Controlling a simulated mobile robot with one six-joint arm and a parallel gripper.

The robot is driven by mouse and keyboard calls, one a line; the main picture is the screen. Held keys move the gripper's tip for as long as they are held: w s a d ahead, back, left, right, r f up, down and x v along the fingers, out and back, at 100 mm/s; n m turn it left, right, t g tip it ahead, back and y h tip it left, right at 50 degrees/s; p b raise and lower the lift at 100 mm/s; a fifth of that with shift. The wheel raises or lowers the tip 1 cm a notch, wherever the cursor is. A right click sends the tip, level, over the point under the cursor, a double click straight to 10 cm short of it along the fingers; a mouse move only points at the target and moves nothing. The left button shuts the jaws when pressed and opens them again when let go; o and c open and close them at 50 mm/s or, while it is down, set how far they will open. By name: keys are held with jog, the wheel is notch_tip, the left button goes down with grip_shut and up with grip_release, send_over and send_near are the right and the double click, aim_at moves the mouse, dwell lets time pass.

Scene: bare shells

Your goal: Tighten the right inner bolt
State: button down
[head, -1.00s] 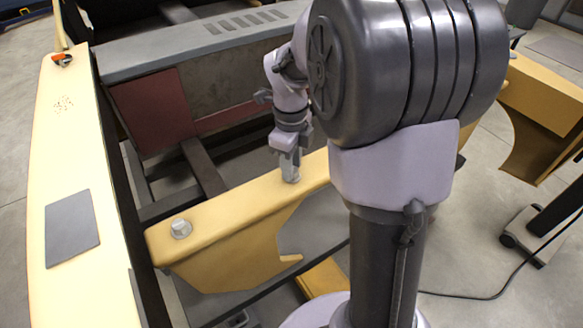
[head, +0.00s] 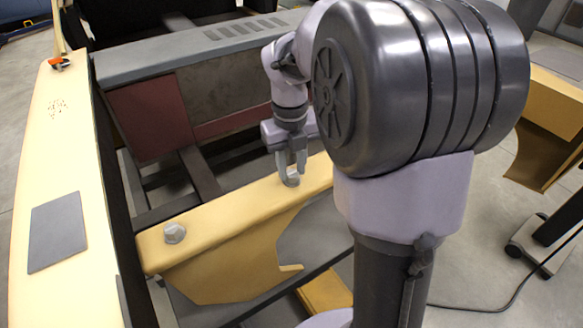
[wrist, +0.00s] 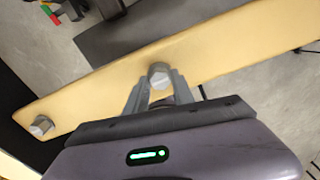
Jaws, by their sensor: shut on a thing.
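A yellow beam (head: 225,215) carries two grey hex-head bolts on its top face. The left bolt (head: 174,232) stands free near the beam's left end; it also shows at the left of the wrist view (wrist: 41,125). The right bolt (head: 291,181) is farther along the beam, and its head shows in the wrist view (wrist: 159,76). My gripper (head: 290,172) points down over this right bolt, with one finger on each side of its head. In the wrist view, the fingers (wrist: 159,82) are shut on the bolt head. The bolt's shank is hidden in the beam.
A long cream rail (head: 45,200) with a grey pad (head: 56,232) runs down the left. A grey slotted crossbar (head: 190,48) and dark red panels (head: 150,115) lie behind. A wheeled stand (head: 540,245) and a cable are at the right.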

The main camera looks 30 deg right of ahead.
aim_at(290, 173)
jog(key=shift+r, duration=0.1)
dwell(0.3)
jog(key=c, duration=1.1)
grip_release()
jog(key=shift+o, duration=0.2)
notch_tip(290, 173, up, 17)
jog(key=p, duration=0.7)
jog(key=shift+a+r, duration=0.15)
jog(key=shift+r, duration=0.05)
